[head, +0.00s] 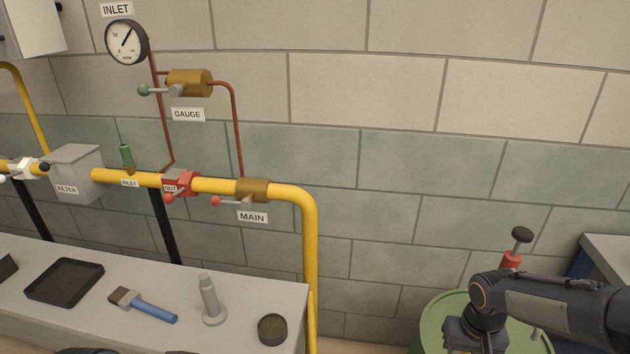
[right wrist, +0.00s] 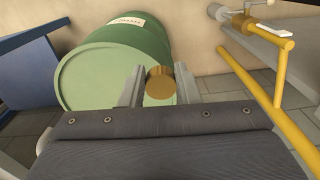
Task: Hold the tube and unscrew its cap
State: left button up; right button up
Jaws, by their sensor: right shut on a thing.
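My right gripper (right wrist: 159,82) is shut on a short brass-coloured cylinder (right wrist: 160,90), which sits between its two grey fingers in the right wrist view. I cannot tell whether this cylinder is the cap. In the head view my right arm comes in at the lower right, in front of the green drum, and what it holds is hidden there. A grey upright tube (head: 209,297) with a narrower top stands on a round base on the bench. No gripper is at it. My left gripper does not show clearly in either view.
The pale bench (head: 240,338) bears a black tray (head: 65,282), a blue-handled brush (head: 145,305) and a round dark tin (head: 272,329). A yellow pipe (head: 309,240) with valves runs along the wall. The green drum (head: 437,310) stands at the right; it also shows in the right wrist view (right wrist: 95,80).

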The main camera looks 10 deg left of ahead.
aim_at(214, 314)
jog(key=j+z, duration=0.15)
jog(key=z, duration=0.35)
jog(key=k+z, duration=0.15)
jog(key=z, duration=0.3)
jog(key=k+j+z, duration=0.1)
jog(key=z, duration=0.4)
jog(key=k+j+z, duration=0.1)
jog(key=z, duration=0.35)
jog(key=k+j+z, duration=0.25)
jog(key=k+z, duration=0.65)
jog(key=k+l+z, duration=0.15)
jog(key=k+z, duration=0.3)
jog(key=k, duration=0.15)
jog(key=k+z, duration=0.35)
jog(key=k, duration=0.65)
jog(key=k+u, duration=0.15)
jog(key=u, duration=0.35)
jog(key=k+j+u, duration=0.1)
jog(key=u, duration=0.9)
jog(key=j+u, duration=0.1)
jog(key=u, duration=0.4)
jog(key=j+u, duration=0.1)
jog(key=u, duration=0.35)
jog(key=k+j+u, duration=0.1)
jog(key=u, duration=0.9)
jog(key=j+u, duration=0.1)
jog(key=u, duration=0.9)
jog(key=i+u, duration=0.1)
jog(key=u, duration=0.35)
